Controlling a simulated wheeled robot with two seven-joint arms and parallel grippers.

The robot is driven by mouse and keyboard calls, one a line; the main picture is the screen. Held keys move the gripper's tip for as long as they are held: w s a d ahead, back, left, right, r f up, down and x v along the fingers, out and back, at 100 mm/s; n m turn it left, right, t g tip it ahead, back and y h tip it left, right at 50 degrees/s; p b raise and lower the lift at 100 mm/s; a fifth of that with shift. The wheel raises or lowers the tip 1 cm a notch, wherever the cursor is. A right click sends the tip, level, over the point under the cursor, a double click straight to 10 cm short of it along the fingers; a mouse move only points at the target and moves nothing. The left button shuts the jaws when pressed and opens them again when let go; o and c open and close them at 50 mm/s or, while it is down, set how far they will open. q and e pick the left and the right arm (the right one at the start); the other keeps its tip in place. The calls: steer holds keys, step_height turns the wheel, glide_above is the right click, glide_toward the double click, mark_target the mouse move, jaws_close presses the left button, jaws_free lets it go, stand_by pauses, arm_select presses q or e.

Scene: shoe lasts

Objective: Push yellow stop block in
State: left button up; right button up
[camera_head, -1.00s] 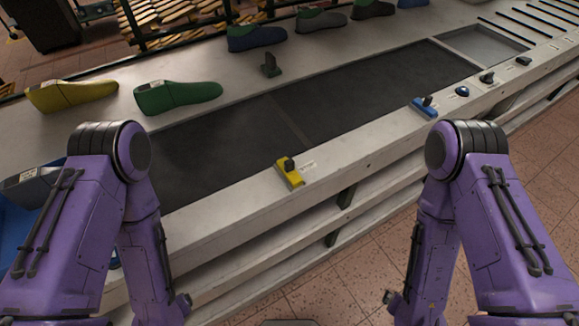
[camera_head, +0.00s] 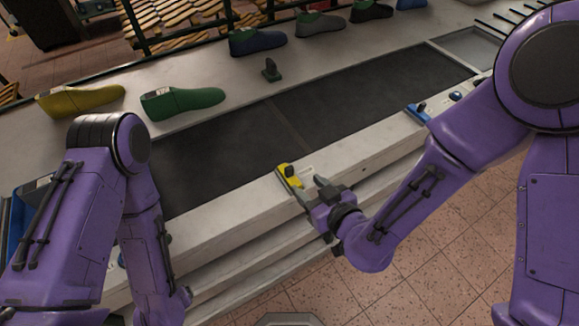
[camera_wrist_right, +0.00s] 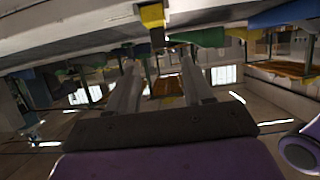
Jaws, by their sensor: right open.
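The yellow stop block (camera_head: 287,177) with a dark knob sits on the pale front rail of the conveyor, beside a small white label. It also shows at the top of the right wrist view (camera_wrist_right: 152,15), beyond the fingers. My right gripper (camera_head: 309,188) is open, at the near side of the block, its fingers pointing toward the rail. One finger looks very close to the block's near end; I cannot tell whether it touches. In the right wrist view the two fingers (camera_wrist_right: 160,85) stand apart with nothing between them. My left arm is folded at the left; its gripper does not show.
The dark conveyor belt (camera_head: 345,105) runs behind the rail. A blue block (camera_head: 417,112) and a blue button (camera_head: 455,96) are farther right on the rail. A green last (camera_head: 182,101) and a yellow last (camera_head: 80,99) stand on the far ledge. Tiled floor lies in front.

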mark_target(291, 171)
steer(key=b+x, duration=0.4)
steer(key=shift+w+a, duration=0.15)
steer(key=x, duration=0.6)
steer(key=shift+f+p, duration=0.15)
steer(key=shift+p, duration=0.15)
